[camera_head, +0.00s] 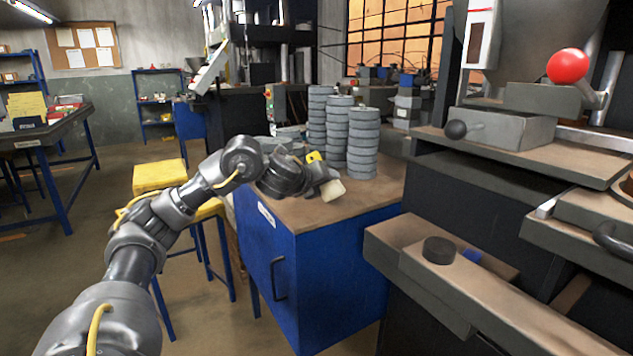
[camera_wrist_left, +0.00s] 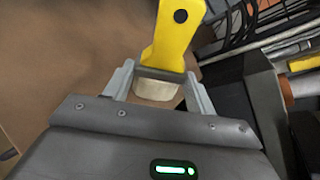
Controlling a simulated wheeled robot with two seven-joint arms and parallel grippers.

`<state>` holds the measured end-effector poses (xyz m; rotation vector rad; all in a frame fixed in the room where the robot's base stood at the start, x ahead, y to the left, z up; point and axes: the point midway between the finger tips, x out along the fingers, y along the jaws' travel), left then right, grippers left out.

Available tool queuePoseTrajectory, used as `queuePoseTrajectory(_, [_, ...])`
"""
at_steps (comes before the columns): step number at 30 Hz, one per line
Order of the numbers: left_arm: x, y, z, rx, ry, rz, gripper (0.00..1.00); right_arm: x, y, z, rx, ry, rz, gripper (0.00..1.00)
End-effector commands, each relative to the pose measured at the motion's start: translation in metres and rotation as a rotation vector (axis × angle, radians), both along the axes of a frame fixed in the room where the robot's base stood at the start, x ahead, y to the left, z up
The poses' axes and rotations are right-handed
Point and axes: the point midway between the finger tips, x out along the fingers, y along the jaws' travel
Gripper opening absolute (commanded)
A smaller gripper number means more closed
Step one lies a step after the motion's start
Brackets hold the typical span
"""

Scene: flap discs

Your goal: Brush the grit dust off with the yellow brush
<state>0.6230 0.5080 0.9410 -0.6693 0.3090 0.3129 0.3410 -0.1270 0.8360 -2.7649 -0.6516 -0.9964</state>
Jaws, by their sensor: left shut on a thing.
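My left gripper (camera_head: 321,176) is above the brown top of the blue cabinet (camera_head: 315,270) in the head view. The left wrist view shows its two fingers (camera_wrist_left: 160,78) closed on the yellow brush (camera_wrist_left: 170,35). The brush's yellow handle reaches away from the fingers, and a pale cream part (camera_wrist_left: 156,89) sits between them. In the head view a bit of yellow (camera_head: 314,156) and a pale end (camera_head: 333,190) show at the gripper. Brown, dust-like patches lie on the press ledge (camera_head: 400,232); I cannot tell how thick they are. My right gripper is not in view.
Several stacks of grey discs (camera_head: 362,142) stand on the cabinet just behind my gripper. A machine with a red ball knob (camera_head: 567,66) fills the right side. A dark round disc (camera_head: 439,250) lies on its ledge. A yellow-topped stool (camera_head: 160,176) stands left.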

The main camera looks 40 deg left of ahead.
Motion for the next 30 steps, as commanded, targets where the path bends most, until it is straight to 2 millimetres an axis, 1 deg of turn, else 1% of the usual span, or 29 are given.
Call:
queuePoseTrajectory(3, [0.011, -0.004, 0.002, -0.002, 0.000, -0.001, 0.28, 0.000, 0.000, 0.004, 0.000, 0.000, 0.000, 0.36])
queuePoseTrajectory(6, [0.017, -0.005, 0.002, -0.001, 0.000, 0.000, 0.28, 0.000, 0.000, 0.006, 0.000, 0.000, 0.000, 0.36])
queuePoseTrajectory(17, [0.019, -0.006, 0.003, 0.000, -0.001, 0.001, 0.28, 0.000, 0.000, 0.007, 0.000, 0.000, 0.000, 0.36])
queuePoseTrajectory(20, [0.018, -0.006, 0.010, 0.000, -0.001, 0.001, 0.28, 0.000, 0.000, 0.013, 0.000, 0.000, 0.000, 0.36])
queuePoseTrajectory(30, [0.019, -0.006, 0.046, 0.000, 0.000, 0.000, 0.28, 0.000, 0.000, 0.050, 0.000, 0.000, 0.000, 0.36])
